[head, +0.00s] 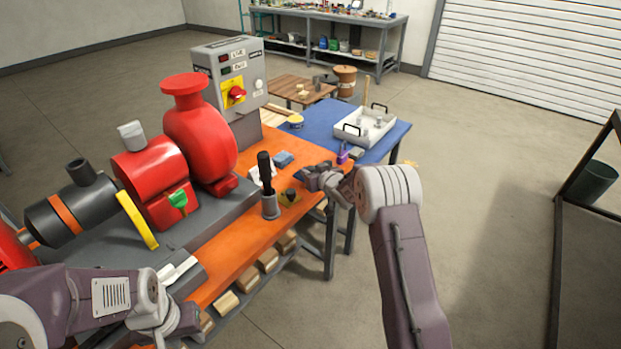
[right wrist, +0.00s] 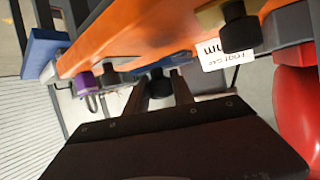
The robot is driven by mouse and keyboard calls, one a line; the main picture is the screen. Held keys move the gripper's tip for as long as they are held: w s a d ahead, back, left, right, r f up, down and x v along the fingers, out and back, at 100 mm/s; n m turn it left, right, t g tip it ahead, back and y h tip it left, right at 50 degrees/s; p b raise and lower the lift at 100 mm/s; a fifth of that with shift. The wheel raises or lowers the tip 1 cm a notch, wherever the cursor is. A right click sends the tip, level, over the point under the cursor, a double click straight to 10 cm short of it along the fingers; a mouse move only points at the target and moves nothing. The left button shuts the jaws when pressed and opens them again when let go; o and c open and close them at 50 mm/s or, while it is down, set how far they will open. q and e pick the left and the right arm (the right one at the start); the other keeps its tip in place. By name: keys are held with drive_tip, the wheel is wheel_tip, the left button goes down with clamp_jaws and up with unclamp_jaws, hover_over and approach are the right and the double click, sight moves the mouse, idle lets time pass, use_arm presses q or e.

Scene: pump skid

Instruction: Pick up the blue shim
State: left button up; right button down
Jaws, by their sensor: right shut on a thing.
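In the right wrist view a thin strip of blue, the blue shim (right wrist: 150,68), shows at the orange bench edge, with a black knob (right wrist: 160,86) below it. My right gripper (right wrist: 160,92) is shut on this black knob, one finger on each side. In the head view my right gripper (head: 308,182) is at the bench's right edge, and its wrist and fingers hide most of what it holds. My left gripper (head: 185,322) is low at the left near the bench's front; its fingers are not clear.
A yellow shim (head: 290,196) with a black knob lies close to my right gripper. A black-handled tool stands in a grey holder (head: 270,208). The red pump (head: 200,140) stands left.

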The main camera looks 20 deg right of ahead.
drive_tip(key=s+d+r+p, duration=0.1)
drive_tip(key=s+d+r, duration=0.6)
drive_tip(key=s, duration=0.2)
drive_tip(key=shift+d+r+p, duration=0.3)
drive_tip(key=shift+r+p, duration=0.05)
drive_tip(key=shift+p, duration=0.05)
